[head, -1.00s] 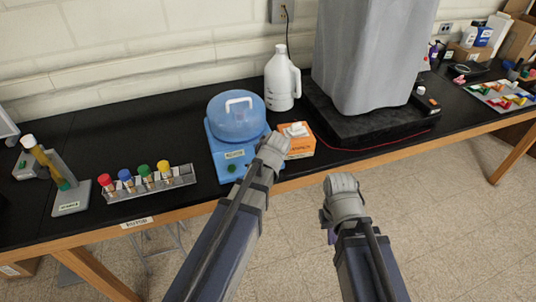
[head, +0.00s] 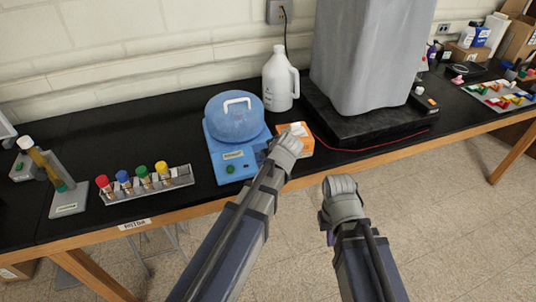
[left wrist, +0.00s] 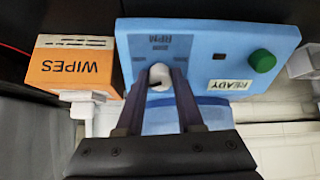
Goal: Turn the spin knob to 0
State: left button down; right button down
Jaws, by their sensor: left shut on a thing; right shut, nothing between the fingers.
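The spin knob (left wrist: 159,76) is a small white round knob with a dark mark on the front panel of a blue centrifuge (left wrist: 215,45), just by the RPM lettering. My left gripper (left wrist: 160,88) is shut on the knob, one finger on each side. In the head view the centrifuge (head: 218,160) stands at the bench front with its domed lid down, and my left gripper (head: 264,153) reaches its right front; the knob is hidden there. The knob's exact setting cannot be read. My right gripper (head: 322,220) hangs empty and shut in front of the bench.
An orange wipes box (head: 306,142) sits close to the right of the centrifuge. A green button (left wrist: 262,61) and a READY label are on the same panel. A white jug (head: 278,85) stands behind, and a tube rack (head: 150,188) is to the left.

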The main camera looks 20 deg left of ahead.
pick_arm(q)
jog(key=shift+n, duration=0.9)
jog(key=c, duration=0.5)
grip_release()
jog(key=shift+c, duration=0.2)
jog(key=shift+d+r, duration=0.1)
jog(key=p+v, duration=0.6)
jog(key=v, duration=0.1)
jog(key=shift+s+d+r, duration=0.2)
